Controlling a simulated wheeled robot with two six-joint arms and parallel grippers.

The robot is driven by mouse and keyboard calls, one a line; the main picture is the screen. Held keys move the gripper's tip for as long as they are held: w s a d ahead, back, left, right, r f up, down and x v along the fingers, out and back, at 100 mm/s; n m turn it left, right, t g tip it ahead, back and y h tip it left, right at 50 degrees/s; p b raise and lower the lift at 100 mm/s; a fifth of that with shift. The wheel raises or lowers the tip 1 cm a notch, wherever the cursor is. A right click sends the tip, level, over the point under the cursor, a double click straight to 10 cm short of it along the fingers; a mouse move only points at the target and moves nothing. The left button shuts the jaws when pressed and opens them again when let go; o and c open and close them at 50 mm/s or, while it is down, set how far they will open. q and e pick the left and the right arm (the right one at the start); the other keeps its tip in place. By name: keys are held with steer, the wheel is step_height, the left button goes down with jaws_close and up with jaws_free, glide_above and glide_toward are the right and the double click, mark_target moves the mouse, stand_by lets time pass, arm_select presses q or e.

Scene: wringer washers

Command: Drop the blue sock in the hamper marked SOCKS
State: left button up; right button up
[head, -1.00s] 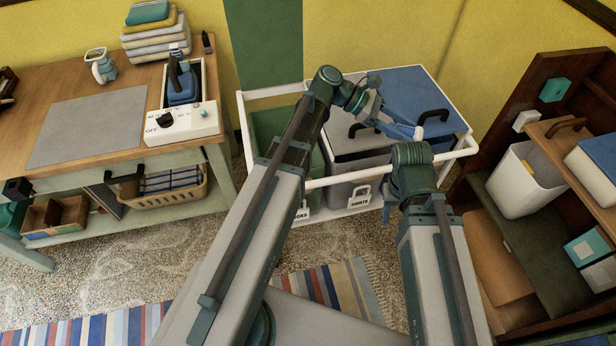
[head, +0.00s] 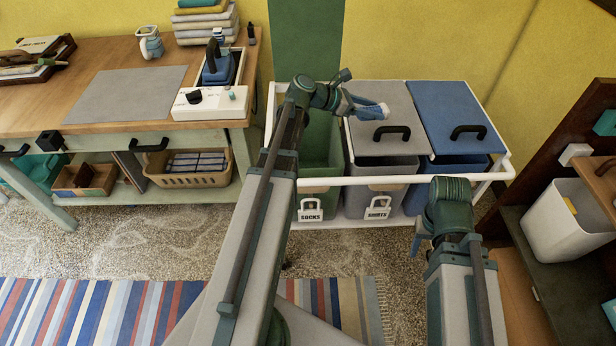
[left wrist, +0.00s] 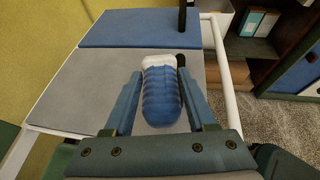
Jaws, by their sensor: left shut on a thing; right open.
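The blue sock (head: 367,110), ribbed with a white end, is held between the fingers of my left gripper (head: 360,105). It also shows in the left wrist view (left wrist: 162,98), with a finger on each side. The sock is above the left part of the grey hamper's lid, close to the green hamper. The green hamper (head: 318,184) is open at the top, and its front tag (head: 311,210) reads SOCKS. My arm hides part of its opening. My right gripper (head: 421,238) is low in front of the hampers, partly hidden by its wrist, open and empty.
The grey hamper (head: 372,198) tagged SHIRTS and a blue hamper (head: 455,172) have closed lids with black handles. A white rail frame (head: 400,180) surrounds the hampers. A workbench (head: 110,70) stands left, and a dark shelf with a white bin (head: 568,218) right.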

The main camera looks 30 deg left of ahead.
arm_select(q)
steer(key=a+f+n+t+y+b, duration=0.2)
steer(key=a+f+n+y, duration=0.1)
steer(key=a, duration=0.8)
steer(key=a+f+n+t+y+b, duration=0.2)
steer(key=a+n+y+b, duration=0.1)
steer(key=a, duration=0.8)
step_height(320, 180, down, 6)
steer(key=b, duration=0.5)
steer(key=shift+f+b, duration=0.2)
steer(key=shift+b, duration=0.15)
steer(key=o, duration=1.4)
steer(key=shift+r, duration=0.1)
steer(key=shift+p+v, duration=2.65)
steer(key=shift+v, duration=4.25)
